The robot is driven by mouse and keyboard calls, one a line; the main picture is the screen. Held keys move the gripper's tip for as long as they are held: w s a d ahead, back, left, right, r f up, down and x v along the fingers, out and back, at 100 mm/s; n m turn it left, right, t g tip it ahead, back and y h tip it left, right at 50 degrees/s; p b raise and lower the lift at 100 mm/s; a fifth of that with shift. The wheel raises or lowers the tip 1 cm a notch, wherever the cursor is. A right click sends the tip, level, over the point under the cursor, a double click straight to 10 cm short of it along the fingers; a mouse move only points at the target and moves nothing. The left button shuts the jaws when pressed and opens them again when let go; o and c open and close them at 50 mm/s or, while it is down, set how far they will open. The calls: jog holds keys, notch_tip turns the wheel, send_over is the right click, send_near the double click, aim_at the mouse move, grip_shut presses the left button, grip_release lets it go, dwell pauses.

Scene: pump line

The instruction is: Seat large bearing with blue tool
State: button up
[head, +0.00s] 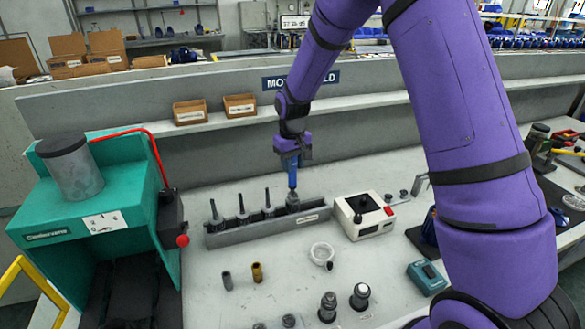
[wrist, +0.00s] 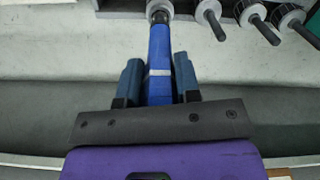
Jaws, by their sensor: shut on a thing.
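The blue tool (head: 292,178) has a long blue handle and stands upright at the right end of the tool rack (head: 265,233). My gripper (head: 290,158) is shut on its handle from above. In the wrist view the blue tool (wrist: 160,65) lies between the two fingers of my gripper (wrist: 158,80), its round grey end at the rack's edge. I cannot tell whether that end is still in its slot. A pale ring-shaped part (head: 321,252), perhaps the bearing or its housing, lies on the bench in front of the rack. Which part is the large bearing is unclear.
Several dark-handled tools (head: 242,208) stand left in the rack. A white control box (head: 364,215) with a red button is close right. A green press (head: 100,205) stands left. Small metal parts (head: 328,307) stand at the front.

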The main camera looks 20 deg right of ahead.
jog(key=shift+r, duration=2.7)
jog(key=shift+f, duration=0.1)
